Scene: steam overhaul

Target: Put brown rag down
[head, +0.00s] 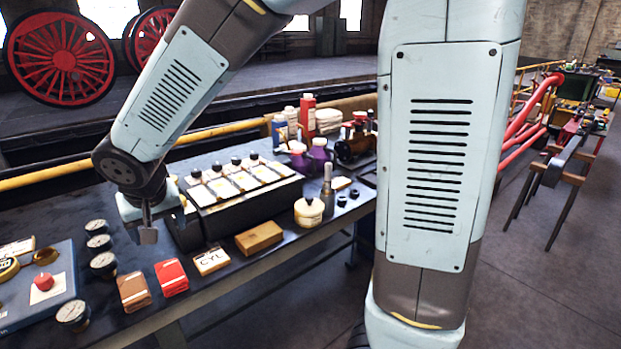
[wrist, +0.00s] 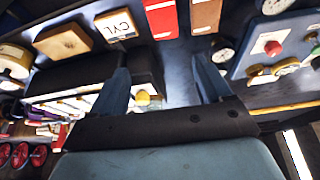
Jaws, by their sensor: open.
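The brown rag (head: 133,291) lies folded on the dark workbench (head: 205,314) near its front edge, left of the folded red rag (head: 171,276). In the wrist view, the brown rag (wrist: 207,15) is at the top edge, partly cut off, to the right of the red rag (wrist: 161,18). My gripper (head: 148,232) is above the bench, behind the two rags. The wrist view shows its two fingers (wrist: 162,88) spread apart with nothing between them. My gripper is apart from the brown rag.
A CYL card (head: 211,261) and a wooden block (head: 259,238) lie right of the rags. Several round gauges (head: 103,264) and a blue tray (head: 62,296) are to the left. A black box with white cards (head: 235,206) stands close right of my gripper.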

